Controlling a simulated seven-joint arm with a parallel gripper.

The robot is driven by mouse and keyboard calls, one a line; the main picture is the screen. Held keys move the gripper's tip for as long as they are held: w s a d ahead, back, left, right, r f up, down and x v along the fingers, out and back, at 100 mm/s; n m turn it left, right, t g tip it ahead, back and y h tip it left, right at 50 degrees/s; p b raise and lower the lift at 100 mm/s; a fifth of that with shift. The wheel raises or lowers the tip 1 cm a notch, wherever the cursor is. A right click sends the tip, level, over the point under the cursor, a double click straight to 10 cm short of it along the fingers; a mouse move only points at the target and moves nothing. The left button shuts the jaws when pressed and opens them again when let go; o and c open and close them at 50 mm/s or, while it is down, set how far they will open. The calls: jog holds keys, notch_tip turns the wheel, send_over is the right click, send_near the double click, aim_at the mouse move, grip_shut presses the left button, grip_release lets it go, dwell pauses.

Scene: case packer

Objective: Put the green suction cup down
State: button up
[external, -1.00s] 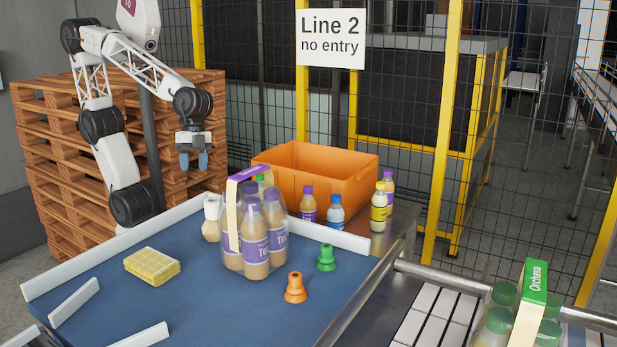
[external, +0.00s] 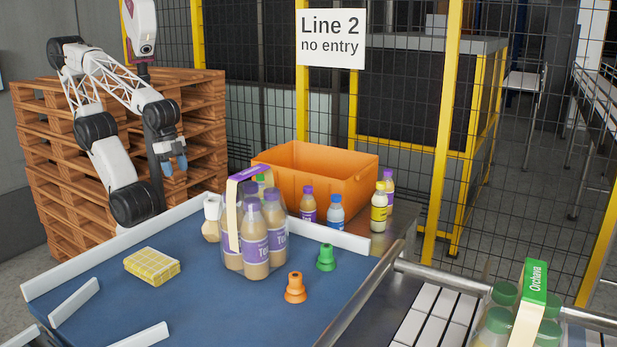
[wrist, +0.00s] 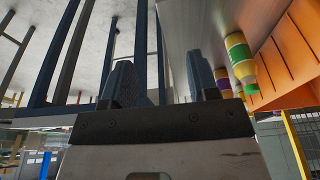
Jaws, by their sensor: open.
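The green suction cup (external: 326,257) stands upright on the blue table surface (external: 215,305), right of the bottle pack, in the external view. An orange suction cup (external: 295,288) stands in front of it and to its left. My gripper (external: 175,165) is open and empty, raised beyond the table's back left edge, well away from both cups. The wrist view shows its two blue fingers (wrist: 163,85) apart with nothing between them. Neither suction cup can be made out in the wrist view.
A pack of purple-labelled bottles (external: 256,235) stands mid-table. A yellow checked sponge (external: 152,266) lies at left. An orange crate (external: 345,180) stands behind, with several loose bottles (external: 379,207) near it. White rails (external: 110,245) edge the table. The front middle is clear.

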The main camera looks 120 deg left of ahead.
jog(key=shift+w+r, duration=0.1)
jog(key=w+d+r+m, duration=0.15)
jog(key=w+r, duration=0.25)
jog(key=w, duration=0.7)
jog(key=w+d+r+m, duration=0.15)
jog(key=w+r, duration=0.25)
jog(key=w, duration=0.6)
jog(key=w+d+r+m, duration=0.15)
jog(key=w+r, duration=0.25)
jog(key=w, duration=0.7)
jog(key=m+g+h, duration=0.1)
jog(key=m, duration=0.4)
send_over(329, 245)
jog(key=shift+n, duration=0.25)
jog(key=f, duration=0.4)
jog(key=shift+s+a+f, duration=0.15)
jog(key=shift+s+a, duration=0.15)
jog(key=shift+s, duration=0.05)
jog(key=shift+w+d+f, duration=0.1)
jog(key=shift+d+f, duration=0.05)
jog(key=shift+f, duration=1.15)
